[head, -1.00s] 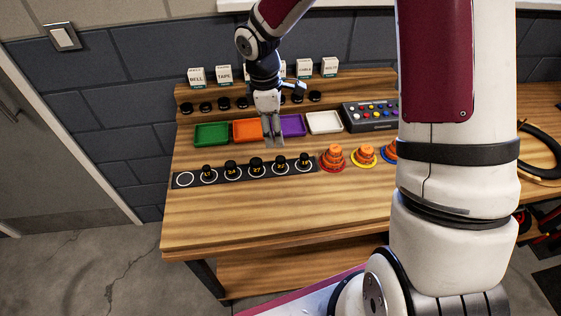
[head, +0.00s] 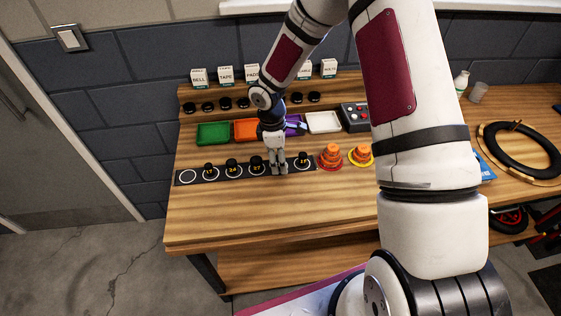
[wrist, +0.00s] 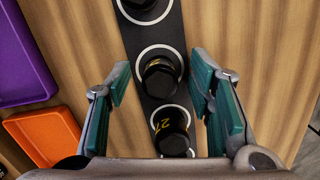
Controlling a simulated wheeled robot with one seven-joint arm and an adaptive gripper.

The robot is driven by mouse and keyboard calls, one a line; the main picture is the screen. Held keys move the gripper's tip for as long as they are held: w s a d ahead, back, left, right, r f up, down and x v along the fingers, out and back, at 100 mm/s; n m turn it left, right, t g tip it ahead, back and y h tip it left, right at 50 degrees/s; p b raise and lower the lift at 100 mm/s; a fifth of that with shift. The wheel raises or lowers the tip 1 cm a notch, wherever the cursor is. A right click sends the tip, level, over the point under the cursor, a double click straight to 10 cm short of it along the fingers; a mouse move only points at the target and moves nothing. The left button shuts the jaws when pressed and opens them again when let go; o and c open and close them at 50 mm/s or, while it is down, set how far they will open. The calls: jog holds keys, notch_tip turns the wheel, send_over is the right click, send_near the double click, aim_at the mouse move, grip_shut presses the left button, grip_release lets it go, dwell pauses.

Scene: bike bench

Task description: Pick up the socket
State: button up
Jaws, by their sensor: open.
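Several black sockets with yellow numbers stand upright on white rings along a dark strip (head: 221,177). The socket marked 27 (head: 256,165) also shows low in the wrist view (wrist: 172,130). My gripper (head: 278,170) points down at the socket to its right, which it hides in the head view. In the wrist view that socket (wrist: 160,77) lies between my open fingers (wrist: 161,80), with a gap on each side. Whether the fingertips are above it or down around it, I cannot tell. The end socket (head: 303,160) shows at the top of the wrist view (wrist: 145,8).
Orange cone stacks (head: 330,156) stand just right of the strip. Green (head: 213,133), orange (head: 245,130), purple (head: 296,124) and white (head: 323,122) trays lie behind it. The bench front (head: 270,210) is clear. The strip's leftmost ring (head: 187,177) is empty.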

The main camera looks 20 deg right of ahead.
grip_shut()
dwell(0.4)
jog(key=shift+r, duration=0.55)
notch_tip(320, 180, up, 2)
jog(key=shift+w+r+b, duration=0.1)
jog(key=shift+b, duration=0.4)
jog(key=s+a, duration=0.3)
jog(key=s, duration=0.1)
jog(key=s+a+r+b, duration=0.1)
jog(key=s+a, duration=0.2)
jog(key=s, duration=0.2)
jog(key=s+a, duration=0.2)
jog(key=s, duration=0.2)
jog(key=shift+s+a+r, duration=0.25)
jog(key=shift+a+r, duration=0.05)
jog(key=shift+a, duration=0.1)
